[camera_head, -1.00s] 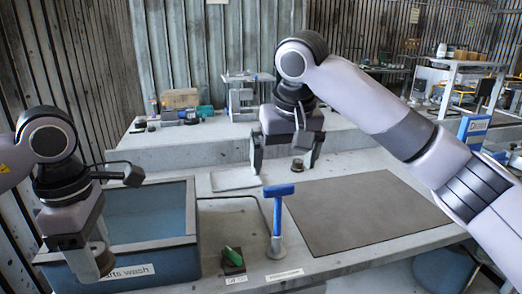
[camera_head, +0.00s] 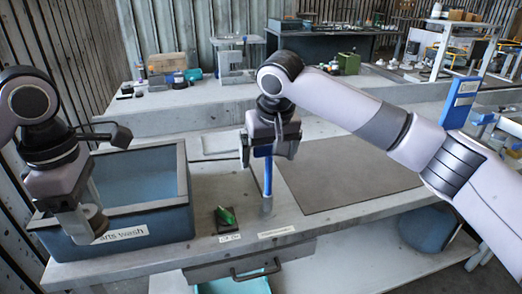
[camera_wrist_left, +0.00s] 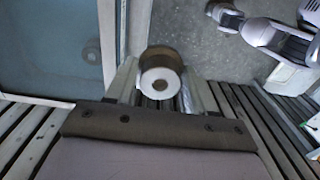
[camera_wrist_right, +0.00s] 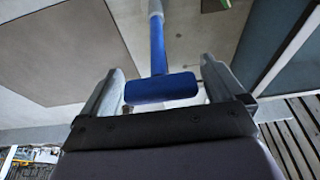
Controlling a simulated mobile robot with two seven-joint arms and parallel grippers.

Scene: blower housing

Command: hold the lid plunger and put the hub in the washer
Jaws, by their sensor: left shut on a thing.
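The hub (camera_wrist_left: 160,76), a brownish cylinder with a pale end and a central hole, is held between the fingers of my left gripper (camera_wrist_left: 158,100). In the head view the hub (camera_head: 97,219) is at the tub's front left wall. The washer (camera_head: 155,208) is a blue open-topped tub labelled "parts wash". The lid plunger (camera_head: 267,178) is an upright blue rod with a T-handle (camera_wrist_right: 160,89). My right gripper (camera_wrist_right: 162,88) is open above the plunger, its fingers on either side of the T-handle with gaps.
A green switch (camera_head: 225,215) on a dark base sits between washer and plunger. A dark flat mat (camera_head: 350,175) covers the bench at right. A drawer handle (camera_head: 257,270) shows under the bench's front edge. Small items stand on the raised shelf behind.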

